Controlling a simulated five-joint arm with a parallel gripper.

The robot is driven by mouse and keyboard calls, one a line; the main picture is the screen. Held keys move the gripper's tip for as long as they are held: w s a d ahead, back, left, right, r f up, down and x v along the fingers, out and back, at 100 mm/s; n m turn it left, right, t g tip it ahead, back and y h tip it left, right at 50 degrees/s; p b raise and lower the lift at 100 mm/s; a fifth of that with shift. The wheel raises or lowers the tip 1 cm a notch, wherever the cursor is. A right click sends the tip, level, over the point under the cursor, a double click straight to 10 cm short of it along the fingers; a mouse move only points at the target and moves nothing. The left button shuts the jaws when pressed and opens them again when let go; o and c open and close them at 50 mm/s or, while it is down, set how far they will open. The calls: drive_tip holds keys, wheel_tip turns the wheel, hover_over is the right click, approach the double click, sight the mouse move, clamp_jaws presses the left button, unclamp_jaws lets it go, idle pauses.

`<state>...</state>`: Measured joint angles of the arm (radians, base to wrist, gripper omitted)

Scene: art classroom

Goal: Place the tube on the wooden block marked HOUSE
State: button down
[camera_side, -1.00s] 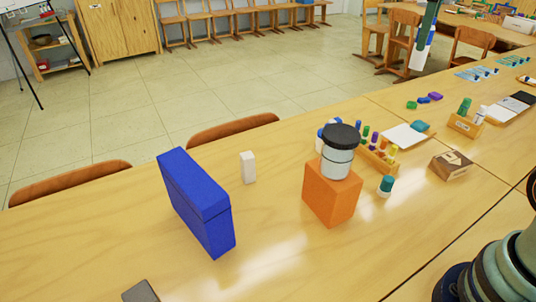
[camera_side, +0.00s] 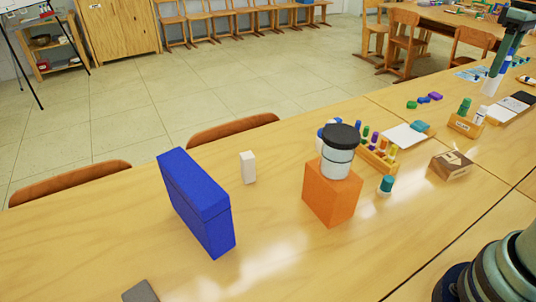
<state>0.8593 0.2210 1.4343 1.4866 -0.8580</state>
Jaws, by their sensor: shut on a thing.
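My gripper (camera_side: 507,45) hangs at the upper right of the side view, shut on a tube (camera_side: 491,84) with a white body and blue upper part. The tube tilts slightly, with its lower end near the labelled wooden holder; whether it is above or behind the holder is hard to tell. A brown wooden block (camera_side: 452,166) with a pale house-like mark and dark patches sits on the right part of the table, nearer the camera than the tube. Its top is empty. The tube and this block are apart.
An orange block (camera_side: 330,196) bears a black-lidded jar (camera_side: 339,150). A teal-capped bottle (camera_side: 386,185) stands left of the brown block. A rack of coloured bottles (camera_side: 378,158) and the wooden holder (camera_side: 466,125) are nearby. A tall blue box (camera_side: 197,203) stands left.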

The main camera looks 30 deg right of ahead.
wheel_tip(320, 180, down, 20)
drive_tip(key=shift+f, duration=0.2)
idle(0.4)
drive_tip(key=shift+f, duration=0.15)
drive_tip(key=shift+c, duration=1.9)
unclamp_jaws()
